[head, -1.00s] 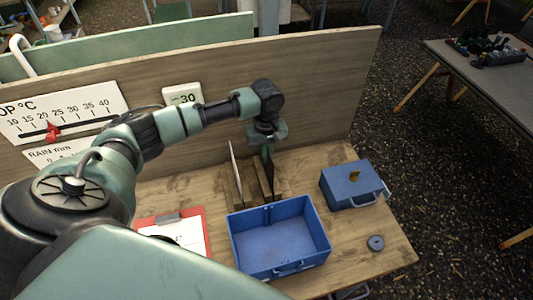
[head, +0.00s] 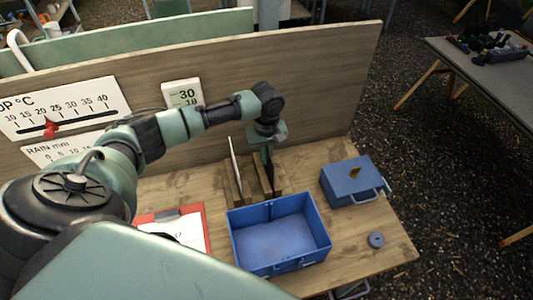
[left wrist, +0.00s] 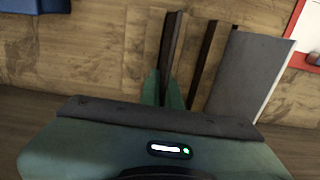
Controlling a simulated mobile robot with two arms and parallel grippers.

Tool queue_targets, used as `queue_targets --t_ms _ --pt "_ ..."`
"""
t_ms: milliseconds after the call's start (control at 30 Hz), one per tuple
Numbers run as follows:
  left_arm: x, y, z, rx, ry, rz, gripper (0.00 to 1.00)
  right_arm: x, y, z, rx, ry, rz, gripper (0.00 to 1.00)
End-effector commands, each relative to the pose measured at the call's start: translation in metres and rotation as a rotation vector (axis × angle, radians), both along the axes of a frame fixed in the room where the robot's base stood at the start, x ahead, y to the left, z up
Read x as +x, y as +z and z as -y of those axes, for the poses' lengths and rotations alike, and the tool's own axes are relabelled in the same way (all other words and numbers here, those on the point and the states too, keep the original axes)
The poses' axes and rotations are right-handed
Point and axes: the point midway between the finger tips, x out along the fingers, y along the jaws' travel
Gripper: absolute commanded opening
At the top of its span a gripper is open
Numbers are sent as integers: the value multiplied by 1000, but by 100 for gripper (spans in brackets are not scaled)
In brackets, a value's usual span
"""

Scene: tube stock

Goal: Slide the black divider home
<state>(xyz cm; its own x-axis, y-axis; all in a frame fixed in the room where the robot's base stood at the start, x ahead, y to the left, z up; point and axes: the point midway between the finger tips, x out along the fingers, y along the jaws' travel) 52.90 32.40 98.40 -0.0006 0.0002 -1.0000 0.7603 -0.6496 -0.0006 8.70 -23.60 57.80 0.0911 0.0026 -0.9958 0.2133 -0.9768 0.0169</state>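The black divider (head: 271,180) stands upright in a wooden rack (head: 259,193) on the bench, behind the open blue box (head: 235,245). My left gripper (head: 267,155) points down over the divider's top. In the left wrist view the divider (left wrist: 176,45) runs between the two green fingers (left wrist: 164,92), which look closed on it. A pale divider (head: 235,160) stands in the rack to the left; its grey face (left wrist: 238,75) shows in the left wrist view. The blue box is empty, with dark vertical guides (head: 268,211) on its back wall. My right gripper is not in view.
A closed blue case (head: 348,182) with a handle stands to the right, and a grey ring (head: 376,240) lies in front of it. A red clipboard (head: 207,228) lies left of the box. A wooden back panel (head: 325,85) rises behind the rack.

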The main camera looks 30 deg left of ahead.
Motion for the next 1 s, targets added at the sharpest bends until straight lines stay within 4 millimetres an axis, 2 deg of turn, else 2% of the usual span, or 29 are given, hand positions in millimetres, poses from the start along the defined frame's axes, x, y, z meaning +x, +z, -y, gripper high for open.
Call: queue_targets --t_ms 200,433,467,533,567,867,1000 --pt "0 -9 0 0 0 0 0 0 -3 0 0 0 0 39" --pt "0 -9 0 0 0 0 0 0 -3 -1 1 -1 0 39" --pt "0 -9 0 0 0 0 6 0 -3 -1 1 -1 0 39" --pt "0 -9 0 0 0 0 25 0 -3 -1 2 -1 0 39" --pt "0 -9 0 0 0 0 28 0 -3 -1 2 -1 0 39" --pt "0 -8 0 0 0 0 28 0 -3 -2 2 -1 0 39" --pt "1 2 0 -1 0 3 28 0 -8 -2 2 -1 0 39"
